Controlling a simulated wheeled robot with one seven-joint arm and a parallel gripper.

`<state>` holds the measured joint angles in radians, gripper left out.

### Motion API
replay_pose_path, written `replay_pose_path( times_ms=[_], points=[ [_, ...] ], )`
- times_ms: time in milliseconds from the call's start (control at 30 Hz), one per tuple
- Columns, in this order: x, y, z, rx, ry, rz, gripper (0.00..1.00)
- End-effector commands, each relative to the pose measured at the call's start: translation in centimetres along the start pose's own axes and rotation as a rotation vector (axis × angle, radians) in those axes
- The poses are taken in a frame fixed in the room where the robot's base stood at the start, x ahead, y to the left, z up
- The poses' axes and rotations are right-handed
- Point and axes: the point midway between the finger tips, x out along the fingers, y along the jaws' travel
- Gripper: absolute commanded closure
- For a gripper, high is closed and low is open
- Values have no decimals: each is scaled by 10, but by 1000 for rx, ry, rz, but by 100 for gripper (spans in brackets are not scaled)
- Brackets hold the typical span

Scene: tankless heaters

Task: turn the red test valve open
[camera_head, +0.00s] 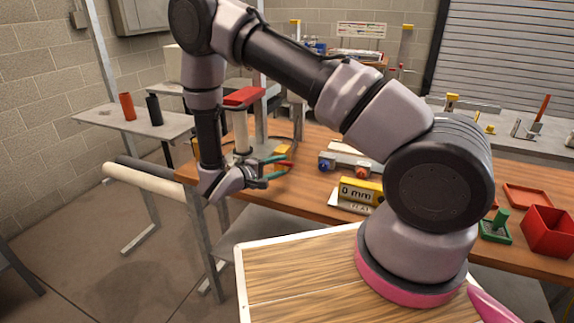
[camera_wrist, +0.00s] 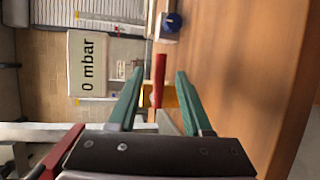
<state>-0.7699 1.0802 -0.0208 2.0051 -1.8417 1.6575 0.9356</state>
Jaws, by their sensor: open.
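A red handle (camera_wrist: 158,75) stands on a yellow body (camera_wrist: 168,97) in the wrist view. I take it for the test valve. In the head view, the yellow part (camera_head: 283,150) with some red beside it sits near the bench's left end, partly behind my gripper. My gripper (camera_head: 282,167) is open, with teal fingers pointing right, low over the bench. In the wrist view, my gripper (camera_wrist: 159,74) has one finger on each side of the handle, with gaps visible. I cannot tell whether the handle lies between the fingertips or just beyond them.
A wooden bench (camera_head: 310,205) holds a fitting with a blue cap (camera_head: 324,166) and a yellow "0 mm" block (camera_head: 361,190). A red-topped post (camera_head: 243,97) stands close behind my forearm. A "0 mbar" display (camera_wrist: 87,63) shows in the wrist view. A red bin (camera_head: 549,232) is at the right.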

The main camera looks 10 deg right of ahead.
Motion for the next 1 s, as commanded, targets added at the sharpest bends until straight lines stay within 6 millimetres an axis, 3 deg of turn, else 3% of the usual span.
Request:
replay_pose_path(
  times_ms=[200,567,600,700,733,1000],
  points=[
    [29,0,0,0,-2,0,50],
    [35,0,0,0,0,0,50],
    [35,0,0,0,0,0,54],
    [35,0,0,0,0,0,92],
    [35,0,0,0,0,0,100],
    [35,0,0,0,0,-1,100]
  ],
)
